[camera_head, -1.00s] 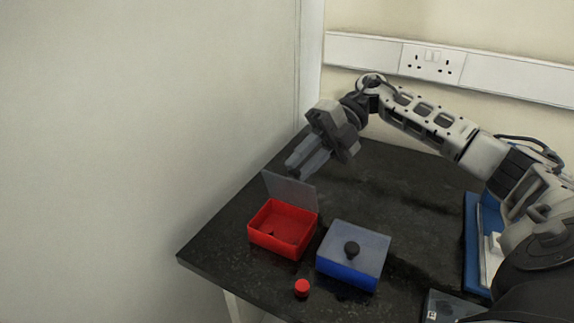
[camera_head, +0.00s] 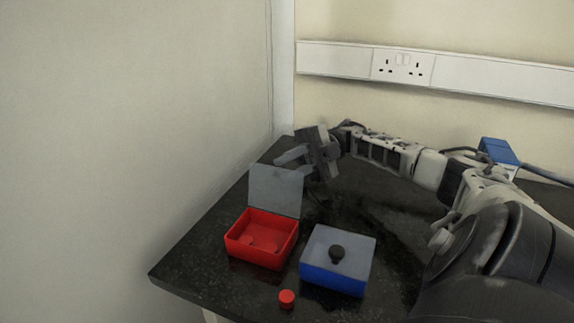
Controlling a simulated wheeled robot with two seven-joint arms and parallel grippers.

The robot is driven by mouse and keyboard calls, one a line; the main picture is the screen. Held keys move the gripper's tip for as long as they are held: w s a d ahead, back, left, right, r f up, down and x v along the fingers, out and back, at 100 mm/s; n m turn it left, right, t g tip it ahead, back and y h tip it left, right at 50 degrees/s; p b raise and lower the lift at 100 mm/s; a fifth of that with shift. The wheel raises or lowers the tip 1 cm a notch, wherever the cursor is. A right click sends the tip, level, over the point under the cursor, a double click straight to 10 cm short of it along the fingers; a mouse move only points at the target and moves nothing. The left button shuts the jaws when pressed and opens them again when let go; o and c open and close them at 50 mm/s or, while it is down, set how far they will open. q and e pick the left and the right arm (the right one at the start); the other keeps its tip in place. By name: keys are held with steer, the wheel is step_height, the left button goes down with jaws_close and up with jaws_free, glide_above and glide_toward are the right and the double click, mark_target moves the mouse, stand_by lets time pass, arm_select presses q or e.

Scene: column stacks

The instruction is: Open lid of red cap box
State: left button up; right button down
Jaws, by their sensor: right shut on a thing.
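The red box (camera_head: 262,253) stands on the black table with its grey translucent lid (camera_head: 275,190) standing up at the back edge. The box is open, and low red shapes, perhaps caps, lie inside. My right gripper (camera_head: 285,162) is at the top edge of the lid, with its fingers pointing left. It is shut on the lid, though the exact contact is hard to see. A loose red cap (camera_head: 287,299) lies on the table in front of the boxes. My left gripper is not in view.
A blue box (camera_head: 333,281) with a closed grey lid and dark knob (camera_head: 337,252) stands just right of the red box. A blue object (camera_head: 498,152) is at the back right. A wall is close on the left, and sockets (camera_head: 402,66) are on the back wall.

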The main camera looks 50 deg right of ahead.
stand_by(0.3)
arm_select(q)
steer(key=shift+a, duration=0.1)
arm_select(e)
steer(key=c, duration=1.3)
jaws_free()
steer(key=shift+o, duration=0.2)
steer(key=shift+r, duration=0.1)
